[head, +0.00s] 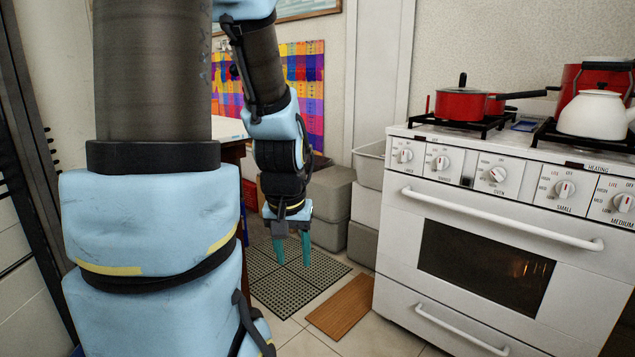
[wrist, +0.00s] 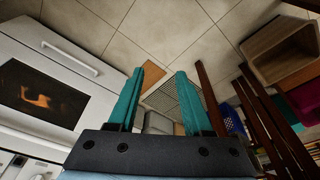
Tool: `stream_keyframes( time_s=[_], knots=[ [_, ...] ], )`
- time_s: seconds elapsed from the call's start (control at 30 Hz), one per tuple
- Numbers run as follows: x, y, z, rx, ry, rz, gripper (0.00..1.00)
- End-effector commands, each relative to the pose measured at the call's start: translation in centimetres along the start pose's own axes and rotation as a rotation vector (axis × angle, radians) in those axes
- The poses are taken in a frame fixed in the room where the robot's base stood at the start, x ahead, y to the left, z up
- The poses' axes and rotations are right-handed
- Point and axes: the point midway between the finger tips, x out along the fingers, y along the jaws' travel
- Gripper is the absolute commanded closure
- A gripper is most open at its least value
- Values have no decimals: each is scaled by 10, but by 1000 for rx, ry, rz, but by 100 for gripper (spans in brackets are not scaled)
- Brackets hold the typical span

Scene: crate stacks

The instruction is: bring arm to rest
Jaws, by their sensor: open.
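My gripper (head: 292,261) hangs from my arm and points down in the head view, left of the stove. Its two teal fingers are apart with nothing between them. In the wrist view the open fingers (wrist: 158,85) show the tiled floor beyond them. My large light-blue and grey arm links fill the left of the head view and hide what is behind them.
A white stove (head: 480,265) stands at the right with a red pan (head: 461,105) and a white kettle (head: 592,113) on top. Grey crates (head: 329,196) and white crates (head: 367,207) are stacked behind. A wooden board (head: 342,306) and a dark mat (head: 290,285) lie on the floor.

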Motion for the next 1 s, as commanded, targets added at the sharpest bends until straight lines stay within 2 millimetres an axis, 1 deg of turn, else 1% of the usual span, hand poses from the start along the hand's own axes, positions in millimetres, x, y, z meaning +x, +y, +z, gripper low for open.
stream_keyframes(
  time_s=[0.03, 0.07, 0.1, 0.13, 0.37, 0.6, 0.7, 0.83, 1.0],
  knots=[
    [-7, -11, 18, -19, -39, -9, 50],
    [-10, -16, 29, -29, -65, -13, 50],
    [-22, -18, 32, -32, -82, -14, 50],
    [-31, -16, 28, -29, -79, -13, 50],
    [-78, -15, 16, -27, -78, -13, 50],
    [-143, -14, 2, -27, -77, -13, 50],
    [-162, -14, -2, -27, -77, -13, 50],
    [-174, -14, -5, -27, -77, -13, 50],
    [-176, -14, -6, -27, -76, -13, 50]
  ],
)
